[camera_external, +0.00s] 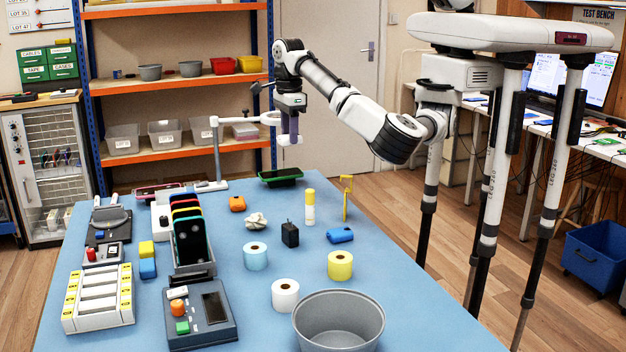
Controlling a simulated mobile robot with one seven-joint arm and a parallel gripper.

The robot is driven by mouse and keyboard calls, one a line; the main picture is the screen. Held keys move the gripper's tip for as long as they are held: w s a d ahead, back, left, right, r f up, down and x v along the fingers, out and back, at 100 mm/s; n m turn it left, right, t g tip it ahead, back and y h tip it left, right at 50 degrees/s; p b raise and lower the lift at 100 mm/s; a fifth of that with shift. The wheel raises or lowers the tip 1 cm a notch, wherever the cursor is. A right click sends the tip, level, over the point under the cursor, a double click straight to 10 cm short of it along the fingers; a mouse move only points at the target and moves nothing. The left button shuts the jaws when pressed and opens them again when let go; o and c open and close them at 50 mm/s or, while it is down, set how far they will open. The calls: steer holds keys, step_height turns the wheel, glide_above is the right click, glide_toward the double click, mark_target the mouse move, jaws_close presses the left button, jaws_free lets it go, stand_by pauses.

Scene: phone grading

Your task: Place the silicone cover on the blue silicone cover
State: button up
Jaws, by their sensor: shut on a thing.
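My gripper (290,133) is raised above the far part of the blue table, pointing down. It is shut on a small pale thing (288,141), which seems to be the silicone cover; its shape is hard to tell at this size. A small blue piece (340,235), seemingly the blue silicone cover, lies on the table at right of centre, nearer the camera and well below my gripper. Nothing lies on top of it. A similar orange piece (237,203) lies further back to the left.
A white stand (218,155) reaches beside my gripper. A grey bowl (338,318) is in front; a phone rack (192,250) stands left.

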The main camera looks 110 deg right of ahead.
steer(key=shift+r, duration=0.5)
steer(key=shift+a, duration=0.3)
steer(key=s+a+r+n, duration=0.1)
steer(key=s+a+n, duration=0.1)
steer(key=a+n, duration=0.6)
steer(key=r+n+p, duration=0.1)
steer(key=n, duration=0.3)
glide_above(340, 231)
step_height(340, 231, down, 19)
steer(key=shift+d+f+p, duration=0.1)
steer(key=shift+f+p, duration=0.1)
steer(key=shift+p, duration=0.35)
steer(key=shift+f, duration=0.1)
steer(key=o, duration=0.5)
steer(key=shift+f, duration=0.1)
steer(key=o, duration=0.5)
steer(key=shift+c, duration=0.2)
